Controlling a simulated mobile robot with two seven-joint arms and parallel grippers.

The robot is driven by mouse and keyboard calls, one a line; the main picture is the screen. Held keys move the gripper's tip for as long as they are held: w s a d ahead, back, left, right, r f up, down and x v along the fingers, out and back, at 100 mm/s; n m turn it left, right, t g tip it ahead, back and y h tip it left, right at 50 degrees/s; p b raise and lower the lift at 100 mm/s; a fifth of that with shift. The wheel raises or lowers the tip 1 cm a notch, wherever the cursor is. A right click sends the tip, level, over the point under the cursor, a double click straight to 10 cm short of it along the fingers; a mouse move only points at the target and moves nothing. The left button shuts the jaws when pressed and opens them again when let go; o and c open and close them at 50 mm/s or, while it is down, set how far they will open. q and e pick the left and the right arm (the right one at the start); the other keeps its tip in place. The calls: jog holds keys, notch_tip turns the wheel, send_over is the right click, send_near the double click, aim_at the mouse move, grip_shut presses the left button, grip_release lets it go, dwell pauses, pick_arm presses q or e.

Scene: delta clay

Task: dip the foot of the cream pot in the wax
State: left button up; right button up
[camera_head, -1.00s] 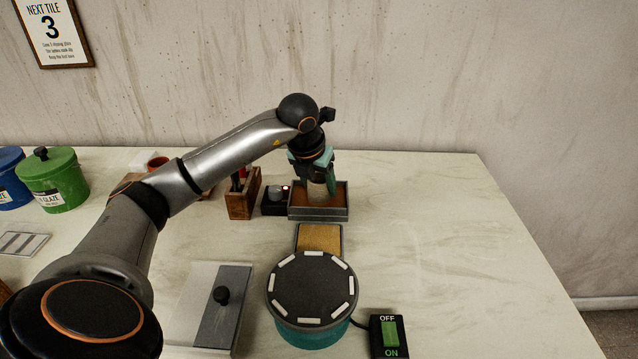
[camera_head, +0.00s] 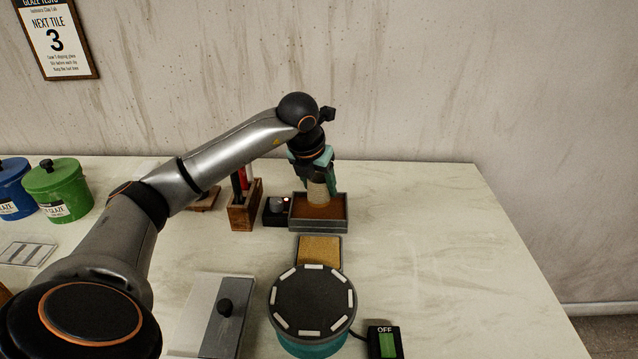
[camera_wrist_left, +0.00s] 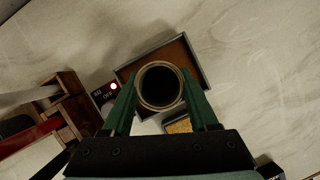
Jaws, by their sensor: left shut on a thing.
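The cream pot (camera_head: 317,192) is held upright between the fingers of my left gripper (camera_head: 317,178), which is shut on it. It is over the shallow grey tray (camera_head: 320,225) of brown wax (camera_head: 325,212). In the left wrist view I look down into the pot's round dark mouth (camera_wrist_left: 160,86), with a green finger on each side and the wax (camera_wrist_left: 190,62) behind it. I cannot tell whether the foot touches the wax. My right gripper is not in view.
A small black control box (camera_head: 276,211) with a lit lamp adjoins the tray's left. A wooden tool holder (camera_head: 244,212) stands farther left. A tan sponge-like pad (camera_head: 319,250) and a dark round wheel (camera_head: 312,298) lie in front. The table's right side is clear.

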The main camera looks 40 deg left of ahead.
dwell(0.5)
pick_arm(q)
jog(key=shift+r, duration=0.1)
notch_tip(320, 180, up, 3)
jog(key=p, duration=0.2)
jog(key=shift+p, duration=0.35)
